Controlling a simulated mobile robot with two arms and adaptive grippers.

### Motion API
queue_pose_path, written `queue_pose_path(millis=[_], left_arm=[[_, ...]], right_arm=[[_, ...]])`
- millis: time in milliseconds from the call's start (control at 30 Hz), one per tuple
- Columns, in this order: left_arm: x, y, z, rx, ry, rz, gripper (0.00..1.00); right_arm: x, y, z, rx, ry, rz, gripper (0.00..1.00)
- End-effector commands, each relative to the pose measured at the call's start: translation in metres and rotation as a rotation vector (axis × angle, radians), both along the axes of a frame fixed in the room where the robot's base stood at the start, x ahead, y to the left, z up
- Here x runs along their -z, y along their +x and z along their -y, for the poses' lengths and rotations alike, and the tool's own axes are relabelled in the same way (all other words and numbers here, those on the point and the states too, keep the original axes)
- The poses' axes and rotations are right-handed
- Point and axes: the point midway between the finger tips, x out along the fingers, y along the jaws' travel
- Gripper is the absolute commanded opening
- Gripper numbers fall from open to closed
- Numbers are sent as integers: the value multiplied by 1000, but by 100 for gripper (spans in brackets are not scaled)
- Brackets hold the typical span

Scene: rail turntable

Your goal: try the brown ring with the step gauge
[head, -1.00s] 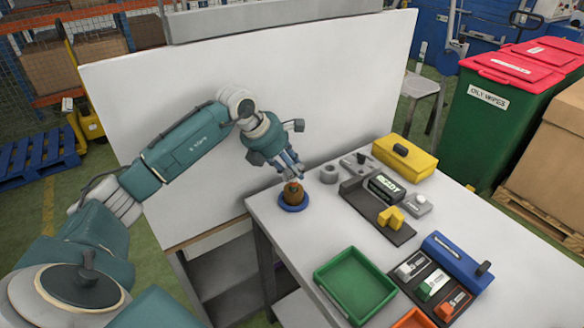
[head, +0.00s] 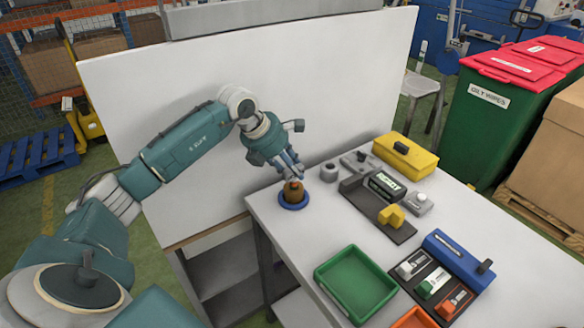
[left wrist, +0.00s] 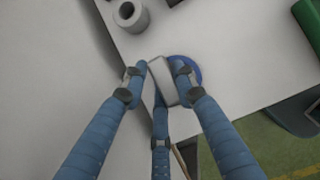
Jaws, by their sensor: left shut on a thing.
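The brown ring (head: 293,196) appears as a small brown round piece with an orange-red top, on a blue round base (head: 294,207) near the table's left corner. My left gripper (head: 292,175) points down right over it, fingertips at its top. In the left wrist view its fingers (left wrist: 160,82) are closed around a pale grey block (left wrist: 162,83); I cannot tell for sure that it is the step gauge. The blue base (left wrist: 198,68) shows partly behind the block, and the brown piece is hidden there. My right gripper is not in view.
A grey hollow cylinder (head: 329,171) stands close by. A green tray (head: 356,284) and a dark rack (head: 432,282) lie nearer. A white panel (head: 330,75) stands behind my arm.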

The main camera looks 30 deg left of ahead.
Motion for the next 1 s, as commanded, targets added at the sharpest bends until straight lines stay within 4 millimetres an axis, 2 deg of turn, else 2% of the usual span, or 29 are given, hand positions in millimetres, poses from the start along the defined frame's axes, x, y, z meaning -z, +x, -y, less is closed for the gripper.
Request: queue_pose_path(millis=[1000], left_arm=[[6,0,0,-1,0,2,0]], right_arm=[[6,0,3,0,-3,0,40]])
